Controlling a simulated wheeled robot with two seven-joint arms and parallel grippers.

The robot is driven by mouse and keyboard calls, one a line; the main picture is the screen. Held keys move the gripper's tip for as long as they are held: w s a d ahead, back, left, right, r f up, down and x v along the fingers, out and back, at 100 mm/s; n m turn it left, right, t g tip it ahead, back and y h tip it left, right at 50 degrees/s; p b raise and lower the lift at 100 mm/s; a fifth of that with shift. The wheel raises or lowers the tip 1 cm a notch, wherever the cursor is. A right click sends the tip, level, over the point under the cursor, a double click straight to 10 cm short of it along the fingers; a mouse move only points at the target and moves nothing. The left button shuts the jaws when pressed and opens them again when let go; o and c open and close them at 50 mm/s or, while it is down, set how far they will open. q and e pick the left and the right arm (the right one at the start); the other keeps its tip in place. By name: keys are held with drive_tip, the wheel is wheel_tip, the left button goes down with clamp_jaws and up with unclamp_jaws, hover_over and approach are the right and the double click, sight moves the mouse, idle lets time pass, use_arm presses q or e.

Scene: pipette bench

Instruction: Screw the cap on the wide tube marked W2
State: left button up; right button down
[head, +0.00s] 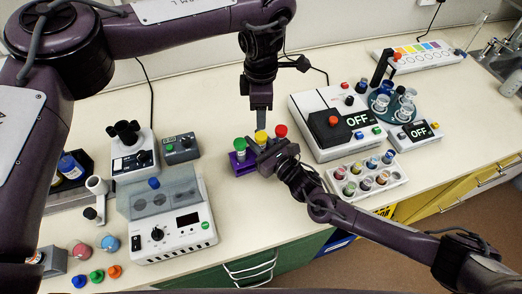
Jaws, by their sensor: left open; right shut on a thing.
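A purple rack (238,167) stands in the middle of the bench with wide tubes in it. One has a green cap (239,143), one a yellow cap (261,136), one a red cap (280,131). No W2 mark is legible at this size. My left gripper (261,122) points down from above, open, with its fingertips right over or at the yellow cap; contact cannot be told. My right gripper (256,148) reaches in from the right, low over the rack, shut on what appears to be the tube under the yellow cap. It hides most of that tube and the rack's right part.
A white device with an OFF display (326,125) stands behind right. A white rack of small tubes (366,178) is at the right. A lidded device (170,212) stands at the left. Loose green (97,276), blue (79,281) and orange (115,271) caps lie front left.

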sight(261, 135)
use_arm(q)
drive_tip(key=n, duration=0.7)
drive_tip(key=shift+n, duration=0.3)
drive_tip(key=n, duration=1.8)
drive_tip(key=shift+f, duration=4)
drive_tip(key=shift+c, duration=0.3)
